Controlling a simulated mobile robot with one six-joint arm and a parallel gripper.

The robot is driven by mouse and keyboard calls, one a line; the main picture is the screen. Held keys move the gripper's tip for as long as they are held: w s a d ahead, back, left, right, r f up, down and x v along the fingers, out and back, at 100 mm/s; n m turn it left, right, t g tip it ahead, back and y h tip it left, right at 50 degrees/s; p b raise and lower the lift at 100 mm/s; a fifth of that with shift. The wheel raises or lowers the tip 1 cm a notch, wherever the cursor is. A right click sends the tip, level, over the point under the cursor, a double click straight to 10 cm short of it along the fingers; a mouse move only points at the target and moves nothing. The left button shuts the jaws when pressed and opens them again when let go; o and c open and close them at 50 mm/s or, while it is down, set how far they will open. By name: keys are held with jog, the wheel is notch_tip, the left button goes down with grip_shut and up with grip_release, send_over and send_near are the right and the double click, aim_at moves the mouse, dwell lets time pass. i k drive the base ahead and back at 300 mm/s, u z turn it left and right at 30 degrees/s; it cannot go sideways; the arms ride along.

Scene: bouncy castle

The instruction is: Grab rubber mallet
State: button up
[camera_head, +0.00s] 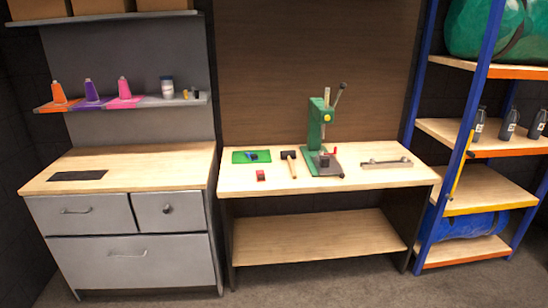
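The rubber mallet (291,168) lies on the wooden workbench (236,184) in the middle of the view. It has a dark head towards the back and a light wooden handle pointing to the front. It lies between a green mat and a green press, apart from both. My gripper does not show in this view.
The green press (316,137) stands right of the mallet. A metal bar (387,163) lies at right. Drawers (120,262) and a blue-framed shelf (463,125) flank the bench. Grey floor lies in front.

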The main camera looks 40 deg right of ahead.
aim_at(289, 155)
jog(key=i, duration=1.65)
jog(key=z, duration=0.6)
